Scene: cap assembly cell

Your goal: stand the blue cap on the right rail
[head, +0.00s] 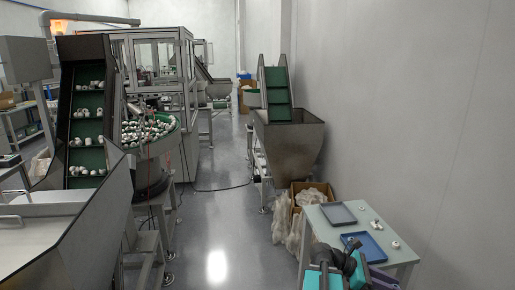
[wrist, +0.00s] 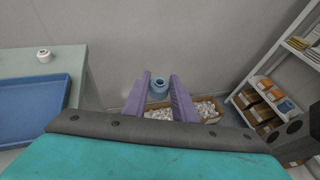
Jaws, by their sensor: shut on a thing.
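My gripper (wrist: 160,80) has two purple fingers, and in the wrist view they are closed around a small blue cap (wrist: 158,89) near their tips. The cap is clear of the table, with the floor and boxes far below it. In the head view my gripper (head: 381,279) is at the bottom right, by the near side of the table, and the cap cannot be made out there. I cannot make out the right rail in either view.
The grey table (head: 408,252) holds a grey tray (head: 338,213), a blue tray (head: 364,246) and loose white caps, one (head: 396,244) near the right edge. In the wrist view, cardboard boxes (wrist: 207,103) stand on the floor and a shelf rack (wrist: 283,72) stands at right.

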